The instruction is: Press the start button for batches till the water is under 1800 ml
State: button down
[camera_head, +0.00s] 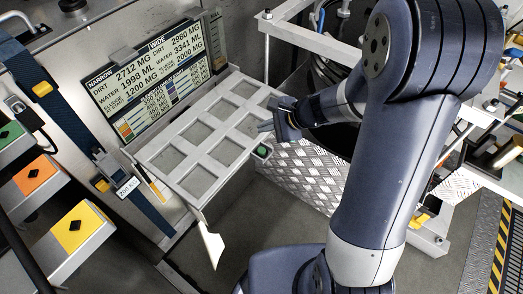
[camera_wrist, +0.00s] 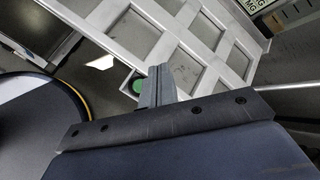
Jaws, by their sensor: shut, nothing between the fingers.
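The display panel (camera_head: 145,75) reads, under NARROW, dirt 2712 mg and water 1998 ml. Under WIDE it reads dirt 2980 mg and water 3341 ml. A small round green button (camera_head: 263,151) sits at the near right corner of the grey slotted rack. It also shows in the wrist view (camera_wrist: 138,86), just left of my fingers. My gripper (camera_head: 263,127) is shut and empty, close to this button and above the rack's right edge. In the wrist view my shut fingertips (camera_wrist: 158,70) stand beside the button. Whether they touch it I cannot tell. No start label is readable.
The slotted rack (camera_head: 195,183) has several empty square openings. At the left stand boxes with green (camera_head: 10,131), orange (camera_head: 35,174) and yellow (camera_head: 76,226) faces with black diamonds. A blue strap (camera_head: 75,120) crosses the metal wall. A diamond-plate panel (camera_head: 297,172) lies right of the rack.

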aim_at(265, 151)
notch_tip(265, 151, down, 8)
jog(key=b, duration=0.5)
jog(key=shift+r+b, duration=0.25)
jog(key=shift+b, duration=0.15)
dwell(1.4)
jog(key=shift+f+b, duration=0.45)
jog(key=shift+b, duration=0.1)
jog(key=shift+f+b, duration=0.45)
jog(key=shift+b, duration=0.1)
dwell(0.5)
jog(key=shift+r, duration=0.15)
jog(key=shift+r+p, duration=0.75)
jog(key=shift+r, duration=0.05)
jog(key=shift+r+p, duration=1.95)
jog(key=shift+r, duration=0.55)
jog(key=shift+s, duration=0.1)
